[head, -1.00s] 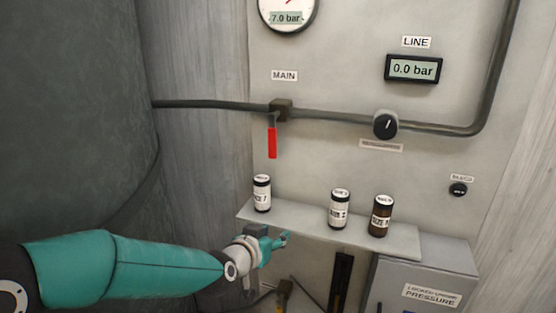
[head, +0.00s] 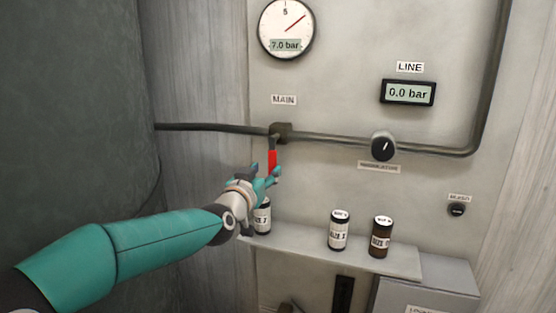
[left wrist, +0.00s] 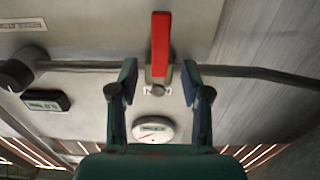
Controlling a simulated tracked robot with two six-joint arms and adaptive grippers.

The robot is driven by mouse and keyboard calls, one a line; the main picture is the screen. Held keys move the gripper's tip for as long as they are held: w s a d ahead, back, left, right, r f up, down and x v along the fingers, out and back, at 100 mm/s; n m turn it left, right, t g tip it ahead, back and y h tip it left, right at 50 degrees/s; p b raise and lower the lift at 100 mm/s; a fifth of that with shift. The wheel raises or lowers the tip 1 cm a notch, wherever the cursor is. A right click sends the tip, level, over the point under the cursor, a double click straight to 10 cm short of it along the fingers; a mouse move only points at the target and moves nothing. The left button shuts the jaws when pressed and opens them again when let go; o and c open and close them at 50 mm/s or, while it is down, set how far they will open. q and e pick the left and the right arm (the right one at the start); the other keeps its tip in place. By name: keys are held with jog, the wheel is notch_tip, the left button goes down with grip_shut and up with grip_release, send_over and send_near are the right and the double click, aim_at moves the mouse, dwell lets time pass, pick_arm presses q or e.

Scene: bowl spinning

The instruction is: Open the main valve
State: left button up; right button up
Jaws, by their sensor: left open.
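The main valve has a red lever (head: 272,161) that hangs straight down from a dark valve body (head: 280,132) on the pipe, under the MAIN label (head: 284,100). My left gripper (head: 268,174) is at the lower part of the lever in the head view. In the left wrist view, which looks upside down, the red lever (left wrist: 161,45) stands between the two lines of the open fingers (left wrist: 158,82), with no contact visible. The top gauge (head: 286,30) reads 7.0 bar. The LINE display (head: 407,93) reads 0.0 bar. My right gripper is not in view.
A black regulator knob (head: 383,146) sits right along the pipe. A large dark tank (head: 75,110) stands at left.

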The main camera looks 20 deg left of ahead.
aim_at(271, 164)
pick_arm(q)
jog(key=w+p, duration=0.1)
jog(key=w, duration=0.5)
grip_shut()
